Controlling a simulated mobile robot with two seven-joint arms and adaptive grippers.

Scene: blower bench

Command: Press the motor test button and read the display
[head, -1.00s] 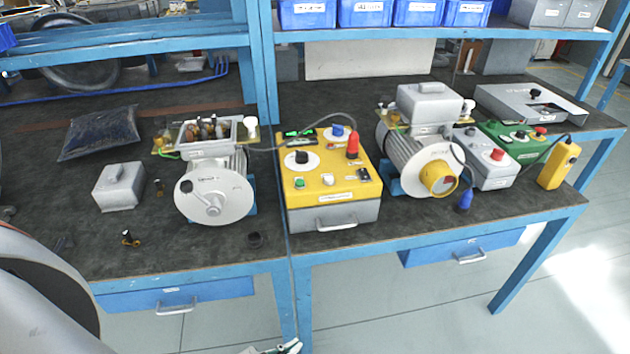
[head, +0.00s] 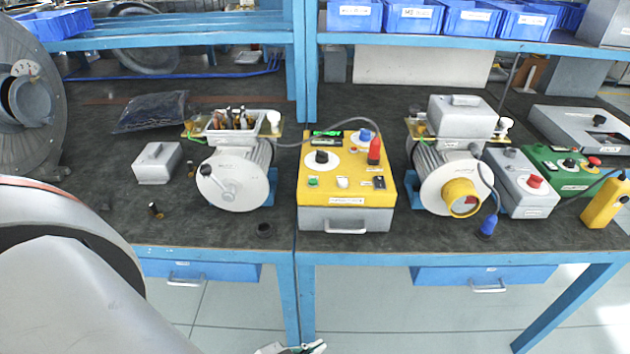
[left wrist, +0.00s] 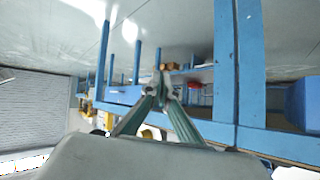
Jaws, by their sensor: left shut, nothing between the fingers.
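The yellow test box (head: 345,200) with a grey base stands on the bench at the middle. The labels and the display text are too small to read. My left gripper (head: 312,347) shows only at the bottom edge, low in front of the bench, apart from the box. In the left wrist view its fingers (left wrist: 160,88) are shut and empty. My right gripper is not seen.
An open motor (head: 235,178) stands left of the box, and a motor with a yellow cap (head: 450,180) stands right. Cables run to both sides. A grey box (head: 157,163) and small loose parts lie at left. Blue drawers (head: 490,275) hang under the bench edge.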

